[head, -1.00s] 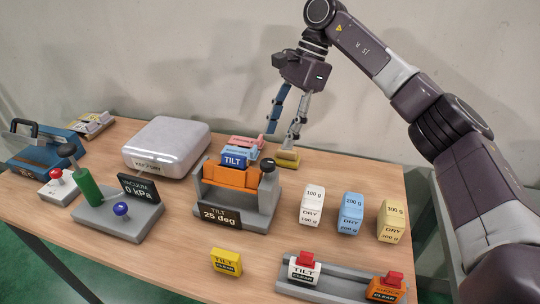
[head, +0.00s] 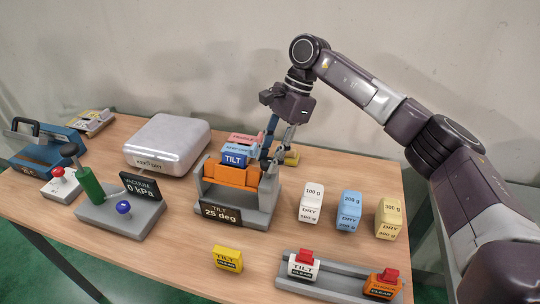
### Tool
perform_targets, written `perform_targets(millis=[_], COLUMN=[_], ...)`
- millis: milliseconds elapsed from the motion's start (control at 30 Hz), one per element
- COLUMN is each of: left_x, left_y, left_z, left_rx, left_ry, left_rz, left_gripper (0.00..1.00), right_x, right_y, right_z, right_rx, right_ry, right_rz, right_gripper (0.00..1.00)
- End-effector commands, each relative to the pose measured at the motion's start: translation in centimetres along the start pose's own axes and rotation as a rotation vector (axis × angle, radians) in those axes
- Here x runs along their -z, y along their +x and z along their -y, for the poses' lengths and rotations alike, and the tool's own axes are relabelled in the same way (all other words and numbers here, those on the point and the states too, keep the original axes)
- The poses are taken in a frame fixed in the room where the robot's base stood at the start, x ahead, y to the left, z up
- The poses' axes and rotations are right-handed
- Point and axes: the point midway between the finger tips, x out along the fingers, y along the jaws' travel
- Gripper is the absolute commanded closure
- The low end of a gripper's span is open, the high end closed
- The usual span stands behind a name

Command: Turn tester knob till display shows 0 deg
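The tilt tester (head: 262,215) stands mid-table, a grey base with an orange cradle (head: 232,175). A blue block marked TILT (head: 234,156) sits in the cradle. Its display (head: 220,213) reads 25 deg. The dark tester knob, on top of the post at the tester's right side, is mostly hidden behind my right gripper. My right gripper (head: 269,160) points down with its fingertips at the knob. I cannot tell whether the fingers are closed on it. My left gripper is out of view.
White, blue and yellow weight blocks (head: 348,211) stand to the right. A tray (head: 325,288) with two red-topped blocks and a loose yellow block (head: 228,258) are in front. A vacuum station (head: 120,215) and silver case (head: 168,143) are left. Pink and yellow blocks lie behind the knob.

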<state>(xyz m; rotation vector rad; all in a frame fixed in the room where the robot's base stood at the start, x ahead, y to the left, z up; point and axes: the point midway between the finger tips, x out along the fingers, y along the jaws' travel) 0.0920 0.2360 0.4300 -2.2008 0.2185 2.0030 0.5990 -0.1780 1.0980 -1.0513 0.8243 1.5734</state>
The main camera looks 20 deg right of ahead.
Motion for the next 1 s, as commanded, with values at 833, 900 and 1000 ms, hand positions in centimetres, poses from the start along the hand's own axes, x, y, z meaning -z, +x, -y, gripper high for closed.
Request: perform_targets(millis=[833,900,1000], left_x=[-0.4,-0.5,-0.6], left_y=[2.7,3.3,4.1], left_z=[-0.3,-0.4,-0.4], left_rx=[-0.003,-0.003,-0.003], left_ry=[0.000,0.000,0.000], left_rz=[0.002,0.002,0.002], left_gripper=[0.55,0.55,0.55], right_x=[0.2,0.2,0.1], right_y=[0.3,0.3,0.3], right_z=[-0.2,-0.2,-0.2], right_rx=[0.096,0.122,0.159], right_ry=[0.223,0.282,0.368], right_rz=[-0.001,-0.001,0.000], right_gripper=[0.96,0.96,0.96])
